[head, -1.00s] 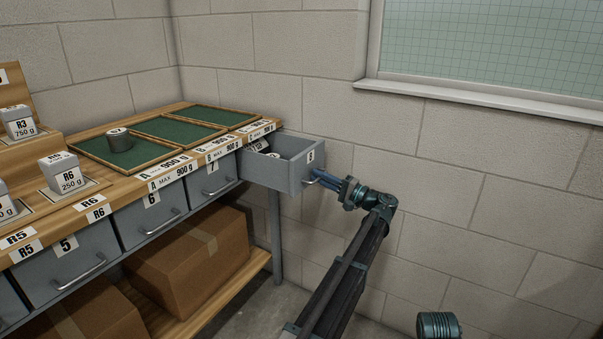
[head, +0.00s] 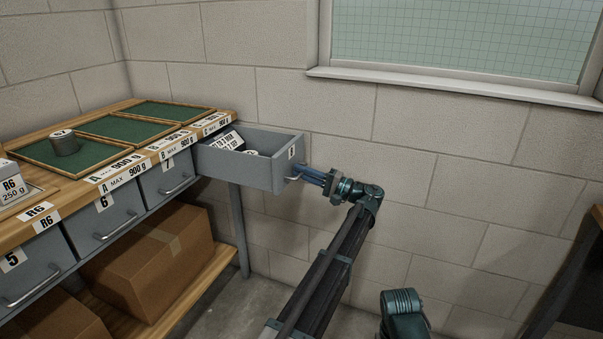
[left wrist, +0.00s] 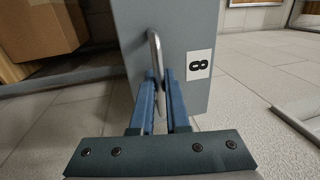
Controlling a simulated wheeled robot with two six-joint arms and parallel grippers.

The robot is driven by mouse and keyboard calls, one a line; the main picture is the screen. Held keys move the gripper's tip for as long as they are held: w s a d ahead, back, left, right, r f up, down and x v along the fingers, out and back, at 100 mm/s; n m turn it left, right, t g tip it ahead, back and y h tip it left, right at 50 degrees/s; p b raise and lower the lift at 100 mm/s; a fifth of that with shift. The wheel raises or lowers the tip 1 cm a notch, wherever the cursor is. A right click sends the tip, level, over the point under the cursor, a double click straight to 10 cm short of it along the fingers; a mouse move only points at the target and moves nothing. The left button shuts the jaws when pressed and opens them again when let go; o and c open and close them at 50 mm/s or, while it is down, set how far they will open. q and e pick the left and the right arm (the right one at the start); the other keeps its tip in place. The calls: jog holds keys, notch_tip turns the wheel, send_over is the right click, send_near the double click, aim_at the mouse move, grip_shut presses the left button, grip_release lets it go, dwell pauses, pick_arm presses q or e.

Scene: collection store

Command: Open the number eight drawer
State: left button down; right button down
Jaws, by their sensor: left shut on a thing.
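The number eight drawer (head: 243,168) is a grey drawer at the far end of the bench, pulled well out. Printed cards and a pale object show inside it. Its front with the "8" label also shows in the left wrist view (left wrist: 199,65). My left gripper (head: 304,174) is at the drawer front, its blue fingers shut on the metal handle (left wrist: 154,52). In the left wrist view the handle passes between the fingers (left wrist: 159,95). Another teal part of mine shows at the bottom of the head view; the right gripper's fingers are not visible.
Grey drawers numbered 7 (head: 166,183), 6 (head: 104,217) and 5 (head: 31,269) are shut. A cardboard box (head: 153,259) sits on the lower shelf. Green-lined trays (head: 118,131) and a metal weight (head: 64,143) are on top. The block wall (head: 420,150) stands behind my left arm.

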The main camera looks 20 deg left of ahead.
pick_arm(q)
jog(key=c, duration=1.2)
grip_release()
jog(key=d+f, duration=0.1)
jog(key=d, duration=0.3)
jog(key=d+b, duration=0.1)
jog(key=d, duration=0.4)
jog(key=s+d+f+b, duration=0.1)
jog(key=d, duration=0.3)
jog(key=shift+d+f, duration=0.25)
jog(key=shift+f, duration=0.05)
